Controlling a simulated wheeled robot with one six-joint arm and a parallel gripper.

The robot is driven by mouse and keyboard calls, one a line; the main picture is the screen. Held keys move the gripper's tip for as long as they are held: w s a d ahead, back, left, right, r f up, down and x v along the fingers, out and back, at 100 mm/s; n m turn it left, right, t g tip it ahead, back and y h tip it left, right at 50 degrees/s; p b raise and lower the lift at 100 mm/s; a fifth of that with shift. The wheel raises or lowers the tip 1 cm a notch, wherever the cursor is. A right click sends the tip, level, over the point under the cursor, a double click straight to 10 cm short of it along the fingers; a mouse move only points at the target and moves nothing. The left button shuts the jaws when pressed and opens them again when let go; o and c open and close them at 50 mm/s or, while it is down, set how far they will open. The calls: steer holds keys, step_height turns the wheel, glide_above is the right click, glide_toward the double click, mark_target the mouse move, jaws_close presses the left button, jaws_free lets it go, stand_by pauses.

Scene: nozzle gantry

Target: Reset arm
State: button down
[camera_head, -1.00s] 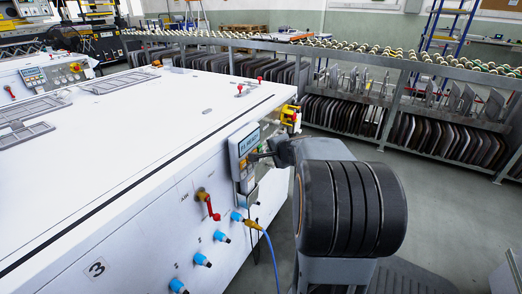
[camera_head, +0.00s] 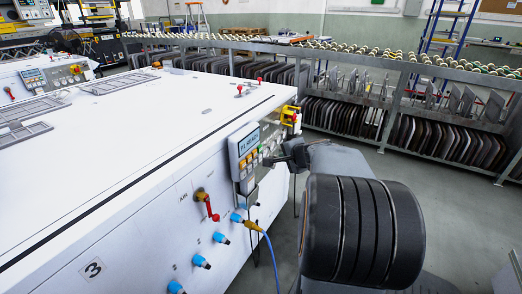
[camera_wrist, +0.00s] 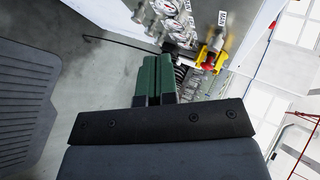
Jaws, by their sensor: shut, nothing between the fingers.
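My gripper (camera_head: 270,160) is shut and empty. In the head view it stands close to the right side of the control box (camera_head: 243,142) on the white machine's side wall. The box has a lit display and rows of coloured buttons. I cannot tell the exact gap between the fingertips and the box. In the wrist view my gripper's dark green fingers (camera_wrist: 155,76) lie together with nothing between them. My arm hides part of the floor in the head view.
The white machine (camera_head: 130,130) fills the left. A red-handled valve (camera_head: 207,205), blue connectors (camera_head: 201,262) and a yellow plug with a blue cable (camera_head: 253,226) stick out from its side. A roller-topped rack (camera_head: 395,98) stands behind. Grey floor (camera_head: 445,205) is open at right.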

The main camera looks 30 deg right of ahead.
steer(key=s+a+r+n+g+y+p, duration=0.1)
steer(key=a+r+n+g+y+p, duration=0.15)
steer(key=a+r+n+p, duration=0.6)
steer(key=s+a+r+n+g+h+p, duration=0.1)
steer(key=s+a+r+n+g+p, duration=0.4)
steer(key=s+a+r+n+p, duration=0.4)
steer(key=shift+s+a+r+p, duration=3)
steer(key=shift+a+r+p, duration=0.65)
steer(key=shift+p, duration=2.95)
